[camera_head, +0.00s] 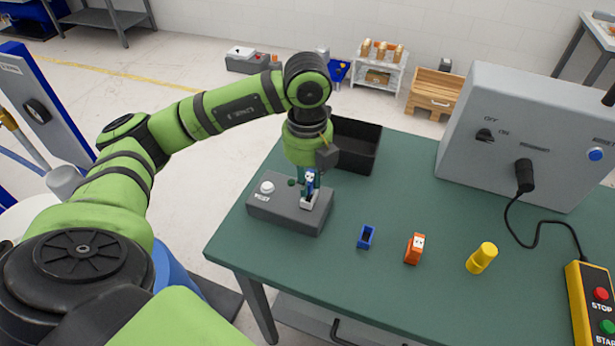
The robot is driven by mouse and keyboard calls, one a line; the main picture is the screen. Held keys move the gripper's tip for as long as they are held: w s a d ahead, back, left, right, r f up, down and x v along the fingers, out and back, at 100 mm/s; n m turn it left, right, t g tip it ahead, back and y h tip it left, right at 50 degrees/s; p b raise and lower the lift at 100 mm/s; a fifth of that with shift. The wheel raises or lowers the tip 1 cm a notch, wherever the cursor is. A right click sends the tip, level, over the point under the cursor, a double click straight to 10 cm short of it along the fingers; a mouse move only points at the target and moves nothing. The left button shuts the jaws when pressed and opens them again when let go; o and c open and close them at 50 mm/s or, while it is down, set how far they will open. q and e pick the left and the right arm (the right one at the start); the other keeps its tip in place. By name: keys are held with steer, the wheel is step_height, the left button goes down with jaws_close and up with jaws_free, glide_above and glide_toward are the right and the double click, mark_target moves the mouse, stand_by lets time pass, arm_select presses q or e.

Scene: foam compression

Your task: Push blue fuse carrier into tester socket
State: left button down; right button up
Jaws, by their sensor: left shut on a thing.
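The tester is a low grey box (289,214) on the green table, with a round white button (267,187) at its left. Its pale socket (309,203) is at the right end of its top. My left gripper (306,181) points down over the socket and is shut on the blue fuse carrier (311,179). The carrier is upright, directly at the socket. Its lower end is too small to tell how deep it sits. My right gripper is not in view.
A small hollow blue holder (366,236), an orange carrier (413,249) and a yellow cylinder (481,258) stand on the table (400,300) right of the tester. A black bin (365,137) is behind the gripper. A grey switch box (540,145) and a yellow control box (590,310) are at the right.

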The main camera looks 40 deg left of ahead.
arm_select(q)
steer(key=shift+f+b, duration=1.25)
steer(key=shift+f, duration=0.2)
stand_by(0.5)
steer(key=c, duration=1)
jaws_free()
steer(key=shift+r, duration=0.15)
steer(key=shift+r+p, duration=2.15)
steer(key=shift+r, duration=0.8)
step_height(320, 180, up, 12)
steer(key=shift+s, duration=0.1)
